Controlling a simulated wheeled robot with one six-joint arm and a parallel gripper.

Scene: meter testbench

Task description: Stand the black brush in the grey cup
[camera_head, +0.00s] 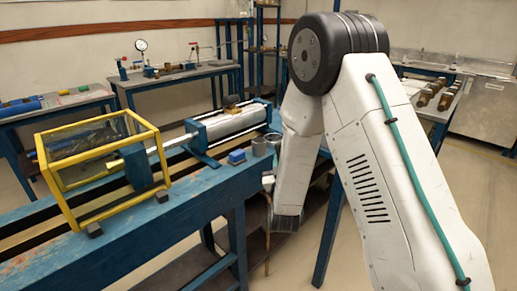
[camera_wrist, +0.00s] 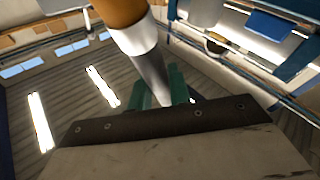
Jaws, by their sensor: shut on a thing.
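My gripper (camera_wrist: 166,88) has green fingers, shut on a slim brush (camera_wrist: 150,68). The brush shows a dark grey handle between the fingers, a pale metallic band and a thick orange-brown end towards the top of the wrist view. The head view does not clearly show the brush or fingertips; my forearm hangs down right of the blue bench. A grey cup (camera_head: 259,147) stands on the bench's right end, left of my arm. A second grey vessel (camera_head: 273,141) is close behind it, partly hidden by my arm. I cannot see inside the cup.
A small blue block (camera_head: 237,157) lies left of the cup. A blue-and-silver cylinder rig (camera_head: 228,124) and a yellow frame (camera_head: 100,165) take up the bench (camera_head: 190,205).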

